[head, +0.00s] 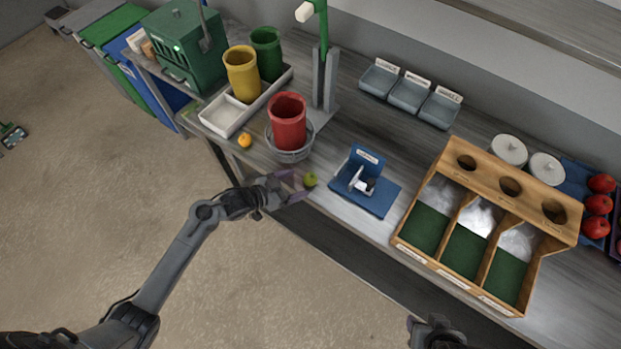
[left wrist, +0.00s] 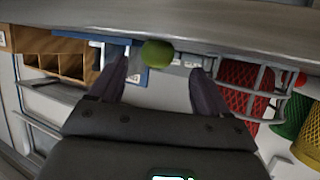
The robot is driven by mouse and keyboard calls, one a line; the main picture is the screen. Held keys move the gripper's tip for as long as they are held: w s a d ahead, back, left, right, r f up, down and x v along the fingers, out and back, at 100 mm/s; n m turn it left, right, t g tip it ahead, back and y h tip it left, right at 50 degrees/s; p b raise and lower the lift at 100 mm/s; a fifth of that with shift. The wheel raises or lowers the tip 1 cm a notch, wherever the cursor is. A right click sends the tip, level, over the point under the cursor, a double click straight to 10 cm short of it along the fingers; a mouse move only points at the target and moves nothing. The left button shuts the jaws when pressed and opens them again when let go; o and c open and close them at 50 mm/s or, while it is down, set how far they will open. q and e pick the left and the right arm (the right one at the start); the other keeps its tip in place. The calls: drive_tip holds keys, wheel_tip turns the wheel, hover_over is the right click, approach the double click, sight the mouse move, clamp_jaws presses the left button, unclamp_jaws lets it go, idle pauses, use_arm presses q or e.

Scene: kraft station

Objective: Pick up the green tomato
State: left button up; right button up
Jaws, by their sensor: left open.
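The green tomato (head: 310,179) sits near the front edge of the bench, between the red cup and the blue stand. My left gripper (head: 297,187) is open at the bench edge, just left of the tomato in the head view.
A red cup (head: 288,122) in a wire basket (head: 291,155) stands behind the tomato. A small orange fruit (head: 244,140) lies to the left. A blue stand (head: 366,190) is close on the right, then a wooden bin box (head: 465,285). Bench front edge is close.

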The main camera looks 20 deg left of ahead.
sight(305, 181)
use_arm(q)
drive_tip(key=x, duration=0.4)
drive_tip(key=shift+w+d, duration=0.3)
drive_tip(key=shift+d, duration=0.05)
drive_tip(key=c, duration=1.1)
